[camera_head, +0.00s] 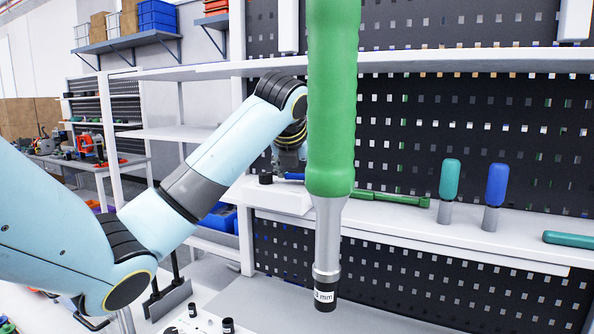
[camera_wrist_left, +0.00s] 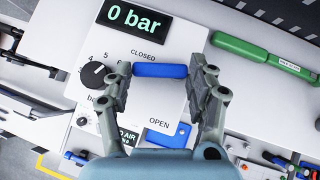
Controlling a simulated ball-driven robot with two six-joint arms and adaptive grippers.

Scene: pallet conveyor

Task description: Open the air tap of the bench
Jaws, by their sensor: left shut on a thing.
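The air tap's blue handle (camera_wrist_left: 160,71) lies crosswise on a white panel (camera_wrist_left: 185,42) in the left wrist view. It is beside the word CLOSED, and OPEN is printed lower down. The display (camera_wrist_left: 136,18) reads 0 bar. My left gripper (camera_wrist_left: 161,76) has a finger at each end of the handle and is shut on it. In the head view, my left gripper (camera_head: 288,160) is partly hidden behind a hanging green tool. The white panel box (camera_head: 268,196) shows below it on the bench. My right gripper is not in view.
The large green tool (camera_head: 332,100) hangs close in front of the head camera. A black knob (camera_wrist_left: 95,73) is left of the handle. A green tool (camera_wrist_left: 262,54) lies right of the panel. Teal (camera_head: 450,180) and blue (camera_head: 496,185) handled tools stand on the shelf.

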